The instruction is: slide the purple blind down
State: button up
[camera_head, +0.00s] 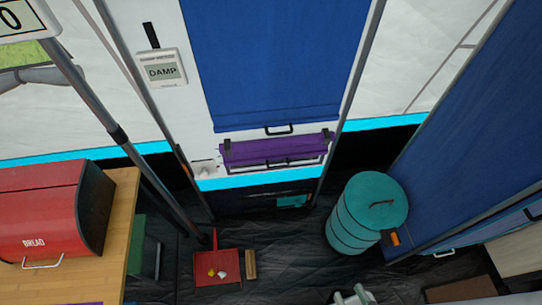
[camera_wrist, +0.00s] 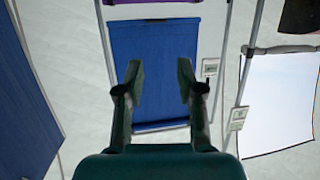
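The purple blind (camera_head: 270,150) is a narrow gathered band with a dark handle along its lower edge. It sits in the head view just below the blue blind (camera_head: 265,60), which hangs in the same frame with its own handle at its bottom edge. In the wrist view, which looks turned over, only a purple strip (camera_wrist: 150,2) shows at the top edge, above the blue blind (camera_wrist: 153,70). My gripper (camera_wrist: 159,68) is open and empty. Its fingers appear in front of the blue blind, with the purple strip beyond them. I cannot tell the distance.
A teal lidded bin (camera_head: 367,215) stands on the floor right of the frame. A red dustpan (camera_head: 217,267) lies on the floor. A red bread box (camera_head: 50,210) is on a wooden counter (camera_head: 118,230) at left. A blue panel (camera_head: 475,130) slants at right.

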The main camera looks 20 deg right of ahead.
dwell(0.3)
jog(key=n+y, duration=0.4)
jog(key=n, duration=1.6)
send_near(278, 167)
jog(key=x, duration=1)
jog(key=shift+w+d+f, duration=0.15)
jog(key=shift+w+f, duration=0.05)
jog(key=shift+f, duration=0.05)
jog(key=shift+t, duration=0.3)
grip_shut()
